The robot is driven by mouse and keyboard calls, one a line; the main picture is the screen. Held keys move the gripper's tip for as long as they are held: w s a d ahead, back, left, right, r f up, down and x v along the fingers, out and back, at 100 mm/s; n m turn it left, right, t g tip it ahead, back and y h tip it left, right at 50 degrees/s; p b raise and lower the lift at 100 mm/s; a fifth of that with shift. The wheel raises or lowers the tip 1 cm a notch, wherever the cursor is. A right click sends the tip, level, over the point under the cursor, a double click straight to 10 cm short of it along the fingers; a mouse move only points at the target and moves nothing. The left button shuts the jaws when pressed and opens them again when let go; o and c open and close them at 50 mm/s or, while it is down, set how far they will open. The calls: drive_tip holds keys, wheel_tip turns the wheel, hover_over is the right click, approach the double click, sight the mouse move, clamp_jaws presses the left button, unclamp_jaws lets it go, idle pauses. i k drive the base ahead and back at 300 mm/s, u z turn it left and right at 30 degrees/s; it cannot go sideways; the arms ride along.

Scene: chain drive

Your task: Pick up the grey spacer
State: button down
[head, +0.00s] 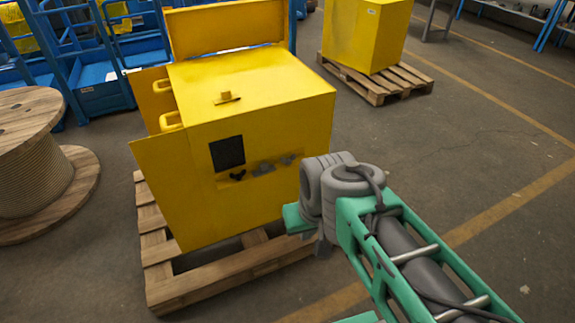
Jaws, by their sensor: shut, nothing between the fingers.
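A yellow cabinet-like box (172,195) stands on a wooden pallet (245,275) left of centre. Its front has a dark square (227,153). Beside the square are a small black part (238,176) and small grey parts (265,168). I cannot tell whether one of the grey parts is the spacer; they are too small and blurred. My teal and grey arm comes in from the lower right, and its grey joint overlaps the box's right edge. I cannot make out my gripper's fingers; they are hidden or outside the picture.
A large cable reel (35,165) stands at the left. A second yellow box (362,35) stands on a pallet (400,80) at the back. Blue carts (105,85) stand at the back left. The floor at right is clear, with yellow lines.

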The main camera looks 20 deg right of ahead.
sight(264, 168)
drive_tip(key=z, duration=0.75)
drive_tip(key=i, duration=1.05)
drive_tip(key=u, duration=3.2)
